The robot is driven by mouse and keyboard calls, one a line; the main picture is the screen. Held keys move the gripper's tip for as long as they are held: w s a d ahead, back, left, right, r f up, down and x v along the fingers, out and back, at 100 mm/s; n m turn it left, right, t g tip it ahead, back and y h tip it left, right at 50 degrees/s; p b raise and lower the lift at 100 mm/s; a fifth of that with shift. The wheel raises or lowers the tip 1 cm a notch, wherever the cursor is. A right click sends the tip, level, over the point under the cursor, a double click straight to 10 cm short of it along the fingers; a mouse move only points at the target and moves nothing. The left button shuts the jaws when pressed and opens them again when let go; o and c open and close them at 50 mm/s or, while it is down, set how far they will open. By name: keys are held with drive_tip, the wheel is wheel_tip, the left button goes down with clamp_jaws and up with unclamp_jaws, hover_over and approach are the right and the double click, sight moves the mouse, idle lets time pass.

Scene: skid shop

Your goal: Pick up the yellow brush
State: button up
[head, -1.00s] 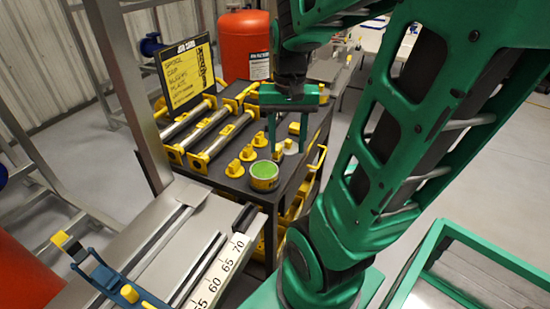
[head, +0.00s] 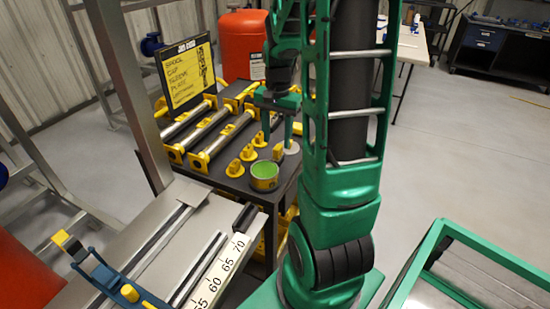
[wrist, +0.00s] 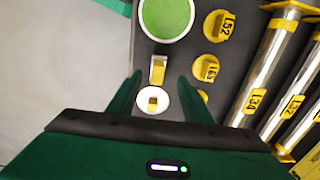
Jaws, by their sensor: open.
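A small yellow piece with a pale section, which looks like the yellow brush (wrist: 157,70), is on the dark bench top (wrist: 240,60) in the wrist view, beside a white disc (wrist: 153,103) with a yellow centre. In the head view the brush (head: 278,153) shows small, just right of the green-topped tin (head: 264,176). My gripper (wrist: 160,80) is open and empty. Its fingers point down at the bench, with the brush and disc between them in the wrist view. Finger height above the bench is hard to tell.
The tin also shows in the wrist view (wrist: 166,18). Several yellow caps (head: 248,153) and yellow-ended rollers (head: 222,138) lie left of the brush. A sign board (head: 187,75) stands behind them. A steel rail with a number scale (head: 225,262) is in front.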

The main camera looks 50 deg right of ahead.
sight(278, 147)
drive_tip(key=shift+s+f, duration=0.15)
drive_tip(key=shift+f, duration=2.85)
clamp_jaws()
